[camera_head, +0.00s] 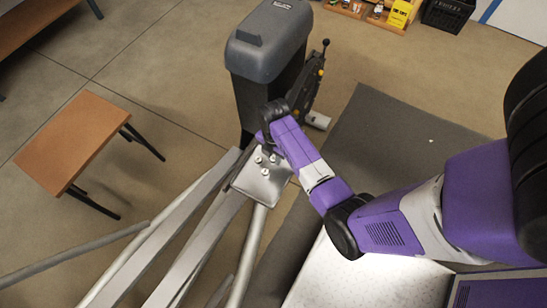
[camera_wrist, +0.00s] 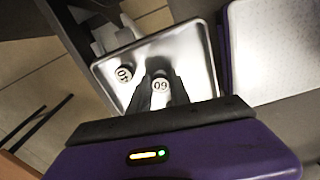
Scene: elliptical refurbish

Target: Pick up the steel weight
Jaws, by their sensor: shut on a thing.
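A small round steel weight (camera_wrist: 160,85) with a number that looks like 60 on its pale top sits between the fingertips of my gripper (camera_wrist: 161,92) in the wrist view. My gripper is shut on it. A second round weight (camera_wrist: 124,73), marked with what looks like 40, stands to its left on a shiny metal tray (camera_wrist: 195,58). In the head view, the tray (camera_head: 262,192) holds small silvery weights, and my gripper (camera_head: 262,148) is over its far part. I cannot tell whether the held weight still touches the tray.
A tall dark grey machine housing (camera_head: 262,55) stands just behind the tray, with a levered black part (camera_head: 312,85) at its right. Metal rails (camera_head: 185,235) run to the lower left. A white textured surface (camera_wrist: 270,50) lies right of the tray. A wooden bench (camera_head: 75,138) stands left.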

